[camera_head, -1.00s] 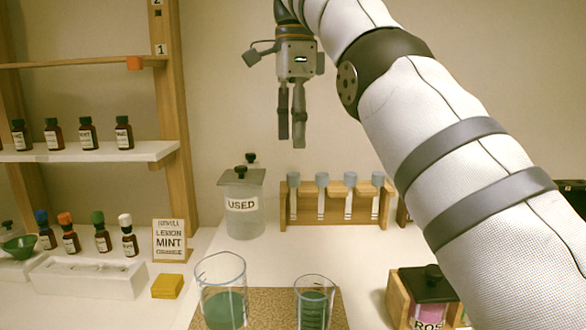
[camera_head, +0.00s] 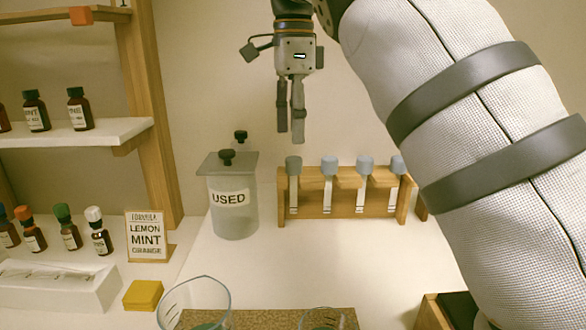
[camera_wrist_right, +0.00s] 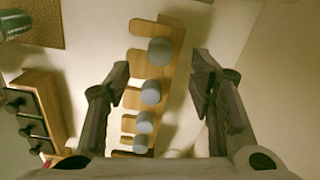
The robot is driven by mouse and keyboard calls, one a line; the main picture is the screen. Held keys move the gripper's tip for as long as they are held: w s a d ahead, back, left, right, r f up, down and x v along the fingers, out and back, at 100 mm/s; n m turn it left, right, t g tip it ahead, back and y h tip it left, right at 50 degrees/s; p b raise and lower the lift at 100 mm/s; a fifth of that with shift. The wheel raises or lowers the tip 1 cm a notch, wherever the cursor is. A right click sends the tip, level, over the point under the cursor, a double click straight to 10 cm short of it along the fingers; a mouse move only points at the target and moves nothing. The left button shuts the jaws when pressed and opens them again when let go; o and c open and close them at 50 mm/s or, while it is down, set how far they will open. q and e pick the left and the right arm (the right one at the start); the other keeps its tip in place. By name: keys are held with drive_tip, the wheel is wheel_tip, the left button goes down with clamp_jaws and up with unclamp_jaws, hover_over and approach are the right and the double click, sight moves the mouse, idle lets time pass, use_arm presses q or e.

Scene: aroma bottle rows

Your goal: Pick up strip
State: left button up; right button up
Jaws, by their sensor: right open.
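Several white test strips with grey-blue round caps stand in a wooden rack (camera_head: 300,216) at the back of the counter. The leftmost strip (camera_head: 293,166) has a greyer cap than the others. My right gripper (camera_head: 291,140) points down just above the rack's left end, its tips a little above the leftmost cap. In the right wrist view the gripper (camera_wrist_right: 164,75) is open, and the row of caps, with the top one (camera_wrist_right: 160,51) largest, lies between and beyond the fingers. Nothing is held. My left gripper is not in view.
A jar labelled USED (camera_head: 232,212) stands left of the rack. A LEMON MINT card (camera_head: 147,236), yellow pads (camera_head: 143,295) and small bottles (camera_head: 69,234) are at left. Glass beakers (camera_head: 195,303) stand in front. The counter between beakers and rack is clear.

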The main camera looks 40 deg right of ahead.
sight(293, 158)
wheel_tip(293, 158, down, 6)
drive_tip(key=shift+s+f+p, duration=0.1)
drive_tip(key=shift+p, duration=0.3)
drive_tip(key=c, duration=1)
